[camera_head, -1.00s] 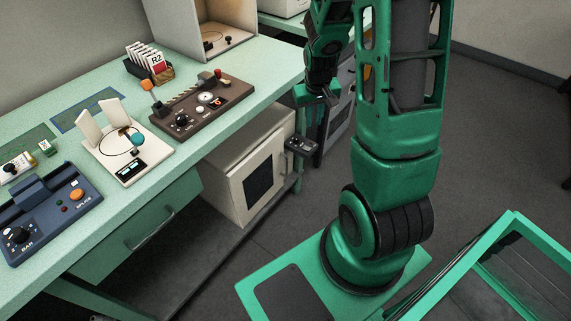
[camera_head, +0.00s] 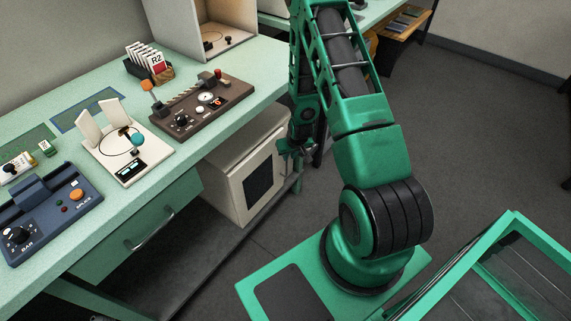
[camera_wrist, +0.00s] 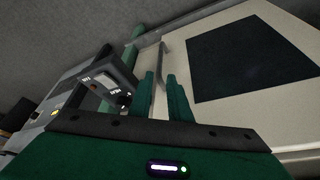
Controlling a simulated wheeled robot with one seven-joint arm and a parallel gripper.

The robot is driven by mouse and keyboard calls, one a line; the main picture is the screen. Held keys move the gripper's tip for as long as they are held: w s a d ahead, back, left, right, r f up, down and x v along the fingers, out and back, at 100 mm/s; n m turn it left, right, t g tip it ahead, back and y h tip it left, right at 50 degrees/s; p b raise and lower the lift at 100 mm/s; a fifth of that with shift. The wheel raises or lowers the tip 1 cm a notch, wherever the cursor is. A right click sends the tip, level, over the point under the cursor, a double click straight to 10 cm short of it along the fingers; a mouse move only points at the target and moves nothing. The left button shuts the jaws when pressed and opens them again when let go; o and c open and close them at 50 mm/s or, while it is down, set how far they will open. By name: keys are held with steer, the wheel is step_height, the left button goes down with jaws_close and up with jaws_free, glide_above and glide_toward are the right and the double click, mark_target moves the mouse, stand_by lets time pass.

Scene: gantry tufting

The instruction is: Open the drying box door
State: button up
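The drying box (camera_head: 229,181) is a cream cabinet under the bench, with a dark window in its door (camera_head: 281,157). The door looks shut. In the wrist view, the door (camera_wrist: 206,110) fills the right side, with its dark window (camera_wrist: 250,60). In the head view, my gripper (camera_head: 291,149) is beside the door's upper right edge, partly hidden.
A small switch box (camera_wrist: 108,78) with a grey face is close to the left of my fingers. The green bench (camera_head: 215,138) overhangs the drying box. A drawer handle (camera_head: 153,232) sticks out at the left. The floor (camera_head: 480,120) to the right is clear.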

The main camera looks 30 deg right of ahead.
steer(key=x, duration=0.9)
steer(key=shift+w+f, duration=0.15)
steer(key=shift+f, duration=0.05)
steer(key=shift+d, duration=0.1)
jaws_close()
